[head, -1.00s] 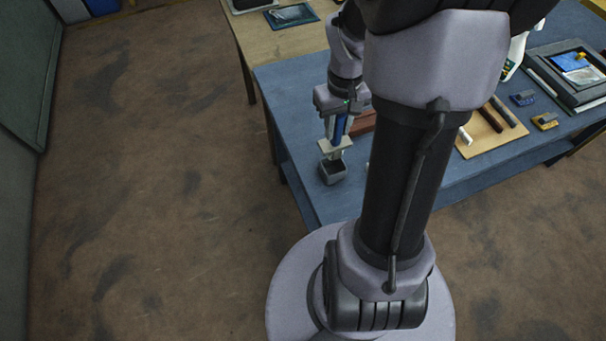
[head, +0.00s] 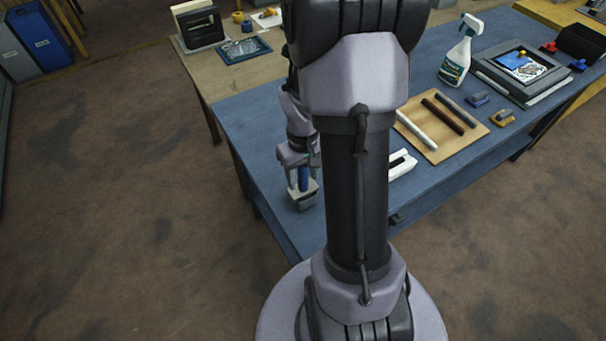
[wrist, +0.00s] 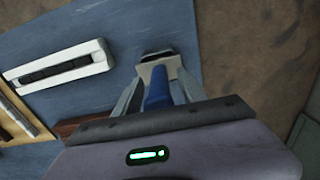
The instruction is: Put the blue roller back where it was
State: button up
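The blue roller's handle (head: 303,178) is upright between the fingers of my gripper (head: 298,176). My gripper is shut on it, pointing down near the left edge of the blue table (head: 236,118). In the wrist view the blue handle (wrist: 157,88) shows between the two grey fingers, with a pale plate-like part (wrist: 160,66) at its far end.
A white holder with a dark slot (wrist: 60,67) lies beside my gripper. A wooden board (head: 440,148) with several rods, small clamps, a spray bottle (head: 457,52) and a framed tray (head: 522,70) are further right. Bare floor (head: 120,170) lies left.

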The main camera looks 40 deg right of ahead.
notch_tip(320, 180, up, 12)
jog(key=p, duration=0.4)
jog(key=shift+r, duration=0.2)
jog(key=a+r+t, duration=0.2)
jog(key=a+r, duration=0.6)
jog(key=a, duration=0.2)
jog(key=s+a+r+m+t+y, duration=0.1)
jog(key=s+a+r+t, duration=0.15)
jog(key=a, duration=0.45)
jog(key=s+a+r+t+y, duration=0.1)
jog(key=s+a+r, duration=0.3)
jog(key=a, duration=0.3)
notch_tip(320, 180, down, 11)
jog(key=b, duration=1)
jog(key=shift+s+r, duration=0.2)
jog(key=shift+s, duration=0.15)
